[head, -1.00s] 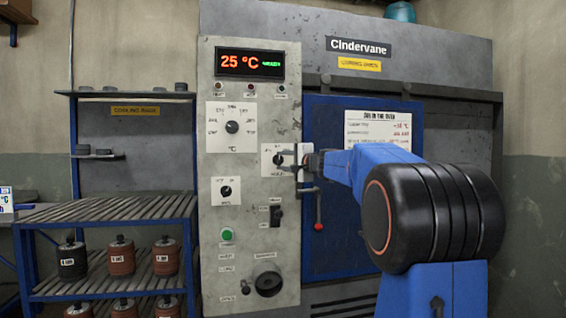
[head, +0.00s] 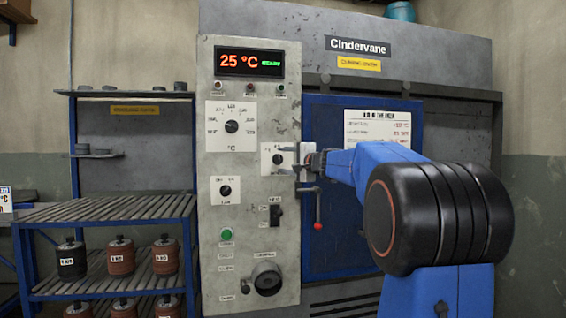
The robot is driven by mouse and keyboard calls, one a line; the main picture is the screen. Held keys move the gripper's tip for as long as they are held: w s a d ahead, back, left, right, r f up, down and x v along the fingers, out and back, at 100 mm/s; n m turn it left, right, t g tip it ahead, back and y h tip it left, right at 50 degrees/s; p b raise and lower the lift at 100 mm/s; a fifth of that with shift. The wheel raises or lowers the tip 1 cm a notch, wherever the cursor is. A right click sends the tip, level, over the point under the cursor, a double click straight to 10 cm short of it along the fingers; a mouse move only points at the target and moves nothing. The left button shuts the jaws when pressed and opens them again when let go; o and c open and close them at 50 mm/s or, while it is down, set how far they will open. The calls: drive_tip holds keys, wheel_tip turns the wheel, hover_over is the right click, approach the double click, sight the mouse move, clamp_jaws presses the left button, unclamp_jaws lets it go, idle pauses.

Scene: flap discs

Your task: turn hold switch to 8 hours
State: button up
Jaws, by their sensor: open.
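The hold switch (head: 277,159) looks to be the small black knob on a white plate at the right edge of the grey control panel (head: 211,250). Its scale print is too small to read, and the right side of its plate is partly covered by my gripper. My gripper (head: 300,162) is open and empty, just right of the knob at about its height. I see a small gap between the fingers and the knob in the picture. I cannot tell the knob's exact setting.
A larger temperature dial (head: 232,126) and another small dial (head: 226,190) sit to the left on the panel. Below are a black toggle (head: 275,214) and a green button (head: 227,233). A red-tipped handle (head: 318,226) hangs below my gripper at the blue door (head: 330,255).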

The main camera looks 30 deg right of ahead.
drive_tip(key=s+d, duration=0.1)
drive_tip(key=s, duration=1.5)
drive_tip(key=shift+d, duration=0.4)
